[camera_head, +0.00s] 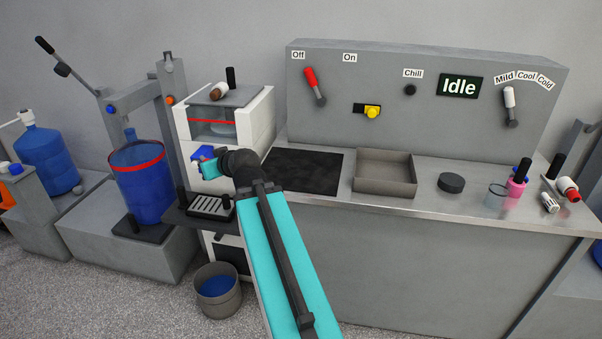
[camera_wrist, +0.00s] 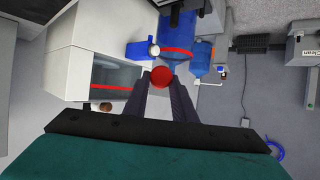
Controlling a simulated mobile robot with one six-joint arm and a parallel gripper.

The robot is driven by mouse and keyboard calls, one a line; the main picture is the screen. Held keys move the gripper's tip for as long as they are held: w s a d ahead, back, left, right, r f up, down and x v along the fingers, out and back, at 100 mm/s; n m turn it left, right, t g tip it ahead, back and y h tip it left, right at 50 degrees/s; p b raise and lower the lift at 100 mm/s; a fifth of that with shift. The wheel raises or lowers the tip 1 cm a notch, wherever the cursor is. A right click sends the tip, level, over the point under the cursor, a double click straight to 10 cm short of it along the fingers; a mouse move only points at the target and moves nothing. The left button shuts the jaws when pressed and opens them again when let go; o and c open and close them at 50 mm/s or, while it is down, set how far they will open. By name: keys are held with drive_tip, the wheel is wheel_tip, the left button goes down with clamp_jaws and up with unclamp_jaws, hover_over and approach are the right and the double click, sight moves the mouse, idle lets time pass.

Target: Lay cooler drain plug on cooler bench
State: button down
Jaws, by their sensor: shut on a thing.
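My gripper (camera_wrist: 161,88) is shut on a small round red piece, which I take to be the cooler drain plug (camera_wrist: 161,75). The piece sits between the fingertips in the wrist view. In the head view my gripper (camera_head: 222,161) is in front of the white cooler box (camera_head: 260,117), close to a blue tap (camera_head: 198,153). The tap also shows just beyond the fingertips in the wrist view (camera_wrist: 138,50). I cannot tell whether the plug touches the cooler. The steel-topped bench (camera_head: 425,200), apparently the cooler bench, stands to the right.
The bench top holds a black mat (camera_head: 303,172), an open tray (camera_head: 385,190), a black puck (camera_head: 451,183), a clear cup (camera_head: 496,196) and a pink bottle (camera_head: 517,188). A drip grate (camera_head: 211,206) lies below my gripper. A bucket (camera_head: 218,302) stands on the floor.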

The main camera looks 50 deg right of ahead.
drive_tip(key=s+d+f+b, duration=0.2)
drive_tip(key=s+d+b, duration=0.1)
drive_tip(key=s+d, duration=0.7)
drive_tip(key=s+d+f+b, duration=0.3)
drive_tip(key=s+d+b, duration=0.1)
drive_tip(key=s+d, duration=0.7)
drive_tip(key=shift+s+d+g, duration=0.25)
drive_tip(key=shift+s+g, duration=0.15)
drive_tip(key=shift+s, duration=0.3)
drive_tip(key=shift+w+d+r+p, duration=0.1)
drive_tip(key=shift+w+r+p, duration=0.1)
drive_tip(key=shift+p, duration=0.3)
drive_tip(key=p, duration=0.2)
drive_tip(key=w+d+p, duration=0.1)
drive_tip(key=p, duration=0.2)
drive_tip(key=shift+w+d+p, duration=0.2)
drive_tip(key=shift+w+p, duration=0.1)
drive_tip(key=shift+w+d+f, duration=0.2)
drive_tip(key=shift+w, duration=0.05)
drive_tip(key=w+d, duration=0.2)
drive_tip(key=w, duration=0.1)
drive_tip(key=w+d+f, duration=0.1)
drive_tip(key=w+d, duration=0.2)
drive_tip(key=w+d+p, duration=0.1)
drive_tip(key=w+d, duration=0.2)
drive_tip(key=w, duration=0.1)
drive_tip(key=shift+f, duration=0.2)
